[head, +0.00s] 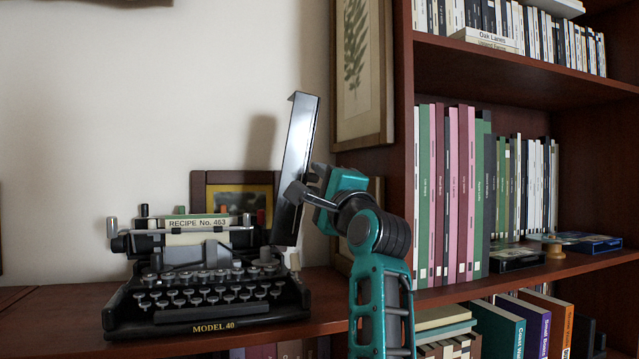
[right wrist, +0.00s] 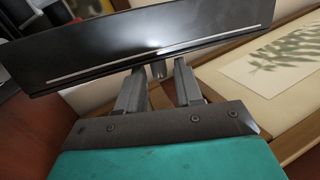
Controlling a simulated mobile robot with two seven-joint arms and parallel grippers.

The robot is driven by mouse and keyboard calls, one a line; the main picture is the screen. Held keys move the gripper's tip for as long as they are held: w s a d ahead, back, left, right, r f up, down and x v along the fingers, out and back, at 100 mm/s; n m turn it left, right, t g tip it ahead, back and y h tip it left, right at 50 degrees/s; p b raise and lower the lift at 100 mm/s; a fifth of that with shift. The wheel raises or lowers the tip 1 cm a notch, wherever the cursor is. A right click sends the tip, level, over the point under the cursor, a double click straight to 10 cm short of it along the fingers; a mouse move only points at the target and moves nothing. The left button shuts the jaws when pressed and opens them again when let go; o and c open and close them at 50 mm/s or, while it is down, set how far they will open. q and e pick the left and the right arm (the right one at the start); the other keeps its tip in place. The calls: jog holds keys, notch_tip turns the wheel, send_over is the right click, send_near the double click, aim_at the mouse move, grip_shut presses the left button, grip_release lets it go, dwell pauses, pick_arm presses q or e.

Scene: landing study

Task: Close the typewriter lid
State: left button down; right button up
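The black typewriter (head: 205,285) stands on the wooden shelf top at the left, with a paper marked "RECIPE No. 463" in it. Its lid (head: 297,150) is a tall dark panel standing up at the right side, tilted slightly, so it is open. My right gripper (head: 296,194) is at the lid's lower half, reaching in from the right. In the right wrist view the lid (right wrist: 150,35) spans across the fingertips. The two fingers are apart, with a small grey tab (right wrist: 158,70) between them. Whether they touch the lid is unclear. My left gripper is not in view.
A bookcase (head: 402,120) full of books fills the right side. A framed leaf print (head: 357,65) hangs behind my right arm. A small framed picture (head: 236,190) stands behind the typewriter. The wall above the typewriter is clear.

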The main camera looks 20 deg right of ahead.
grip_shut()
dwell(0.4)
